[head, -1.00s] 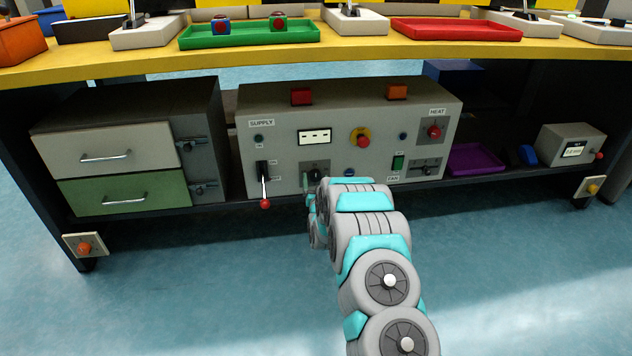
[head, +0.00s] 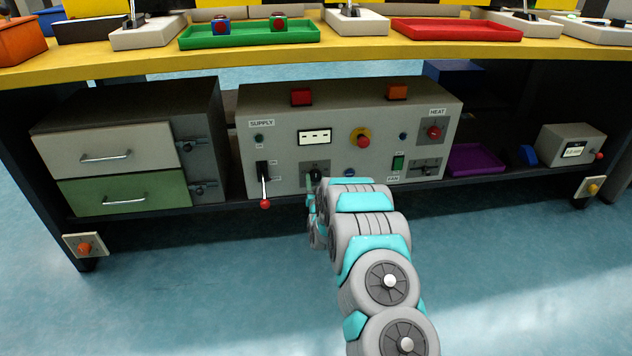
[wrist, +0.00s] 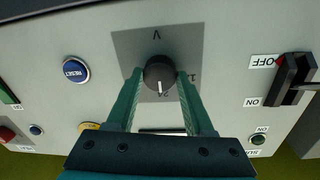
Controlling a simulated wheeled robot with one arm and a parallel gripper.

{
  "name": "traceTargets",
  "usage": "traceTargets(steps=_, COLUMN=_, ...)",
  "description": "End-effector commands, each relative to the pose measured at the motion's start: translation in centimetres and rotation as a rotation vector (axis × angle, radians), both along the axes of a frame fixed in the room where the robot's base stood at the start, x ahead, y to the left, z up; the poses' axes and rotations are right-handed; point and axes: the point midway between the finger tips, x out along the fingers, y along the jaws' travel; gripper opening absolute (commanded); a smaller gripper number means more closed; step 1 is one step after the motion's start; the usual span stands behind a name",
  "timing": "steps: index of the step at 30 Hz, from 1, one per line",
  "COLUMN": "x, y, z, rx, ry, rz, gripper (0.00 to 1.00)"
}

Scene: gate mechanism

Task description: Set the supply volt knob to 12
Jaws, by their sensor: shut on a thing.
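The supply volt knob (wrist: 158,70) is a dark round knob with a white pointer line, on a grey square plate marked V. In the wrist view its pointer faces down the picture, at the label that looks like 24. A partly covered label starting with 1 (wrist: 193,77) is to the right of the knob. My gripper (wrist: 160,76) is shut on the knob, one teal finger on each side. In the head view my gripper (head: 312,184) is at the lower front of the supply box (head: 285,135), and my arm partly hides the knob.
A lever switch (wrist: 290,80) with a red-tipped handle in the head view (head: 264,185) is beside the knob. A blue reset button (wrist: 75,69) is on its other side. The yellow bench top (head: 350,58) overhangs the box. The floor in front is clear.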

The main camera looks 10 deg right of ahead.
Motion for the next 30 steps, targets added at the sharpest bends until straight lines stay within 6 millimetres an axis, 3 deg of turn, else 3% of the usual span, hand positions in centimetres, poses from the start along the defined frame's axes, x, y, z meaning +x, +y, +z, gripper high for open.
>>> traceTargets(steps=14, x=0.0, y=0.0, z=-0.05, rx=-0.138, ry=0.002, rz=0.001, gripper=0.0)
traceTargets(steps=30, x=-0.01, y=-0.1, z=-0.24, rx=-0.63, ry=0.001, rz=-0.001, gripper=0.0)
